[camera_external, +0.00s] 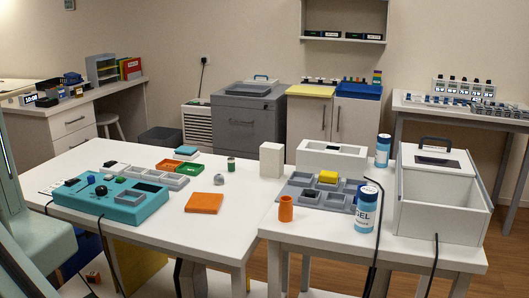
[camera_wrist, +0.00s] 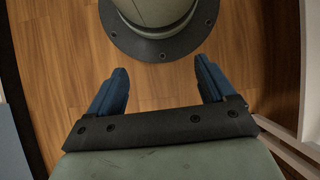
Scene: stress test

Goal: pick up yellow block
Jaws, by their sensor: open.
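The yellow block (camera_external: 328,177) sits in or on a grey compartment tray (camera_external: 289,190) on the right-hand white table, in the external view. Small dark items are in other compartments beside it. My gripper (camera_wrist: 160,88) shows in the wrist view with its two blue fingers wide apart and nothing between them. Below it are the wooden floor and a round base with a dark bolted ring. The gripper is not visible in the external view, and the yellow block is not visible in the wrist view.
Near the tray stand an orange cup (camera_external: 286,209), a blue-white gel bottle (camera_external: 366,209), a white open box (camera_external: 332,156) and a large white bin (camera_external: 440,205). A black cable hangs over the front edge. The left table (camera_external: 160,219) holds a teal device (camera_external: 112,200) and an orange square (camera_external: 204,203).

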